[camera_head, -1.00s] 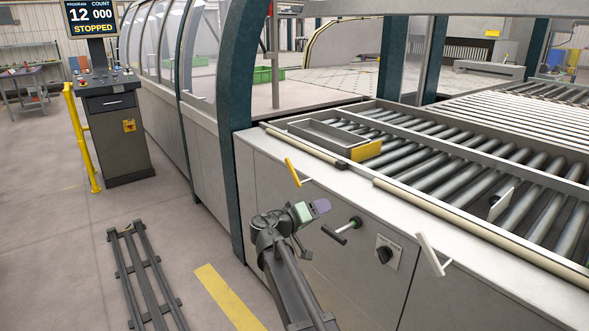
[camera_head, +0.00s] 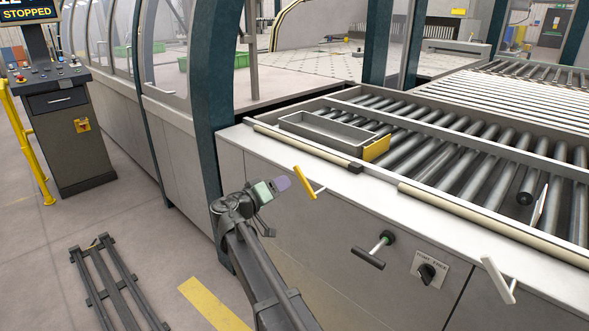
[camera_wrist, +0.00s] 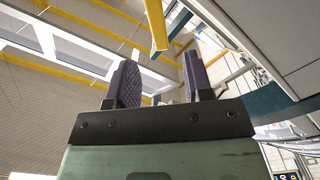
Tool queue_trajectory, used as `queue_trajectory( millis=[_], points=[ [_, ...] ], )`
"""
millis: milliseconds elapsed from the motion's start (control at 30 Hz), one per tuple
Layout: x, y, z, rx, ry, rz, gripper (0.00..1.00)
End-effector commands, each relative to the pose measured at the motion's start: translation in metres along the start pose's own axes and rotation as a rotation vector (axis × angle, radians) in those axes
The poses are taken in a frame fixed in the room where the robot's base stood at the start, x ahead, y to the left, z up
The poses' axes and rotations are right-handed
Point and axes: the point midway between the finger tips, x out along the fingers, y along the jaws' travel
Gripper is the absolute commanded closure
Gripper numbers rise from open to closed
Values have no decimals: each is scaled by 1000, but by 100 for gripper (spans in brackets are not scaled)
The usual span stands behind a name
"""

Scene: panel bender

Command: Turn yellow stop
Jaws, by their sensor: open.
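A yellow lever handle (camera_head: 305,182) sticks out on a thin pale rod at the top front of the white cabinet. A yellow plate (camera_head: 376,148) stands at the right end of a grey tray among the rollers. I cannot tell from the frames whether the lever and plate are joined. My gripper (camera_head: 283,184) is just left of the yellow handle, with its purple fingers pointing toward it. In the wrist view my gripper (camera_wrist: 160,64) is open and empty. The yellow handle (camera_wrist: 156,25) shows ahead, beyond the gap between the fingers. I see no contact.
A black T-handle (camera_head: 370,256), a black rotary knob (camera_head: 427,273) and a white lever (camera_head: 498,280) are on the cabinet front to the right. A white plate (camera_head: 539,208) stands among the rollers. A control console (camera_head: 67,130) reading STOPPED stands at left. Floor ahead-left holds a dark rail frame (camera_head: 113,286).

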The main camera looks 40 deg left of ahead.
Motion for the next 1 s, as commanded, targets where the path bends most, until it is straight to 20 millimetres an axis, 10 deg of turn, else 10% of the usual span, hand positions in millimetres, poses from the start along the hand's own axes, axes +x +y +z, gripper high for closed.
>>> queue_trajectory(
  millis=[500, 833, 1000],
  points=[
    [98, -1, -1, 0, -1, 1, 53],
    [107, 0, 0, 0, 0, 0, 53],
    [107, 0, 0, 0, 0, 0, 78]
  ],
)
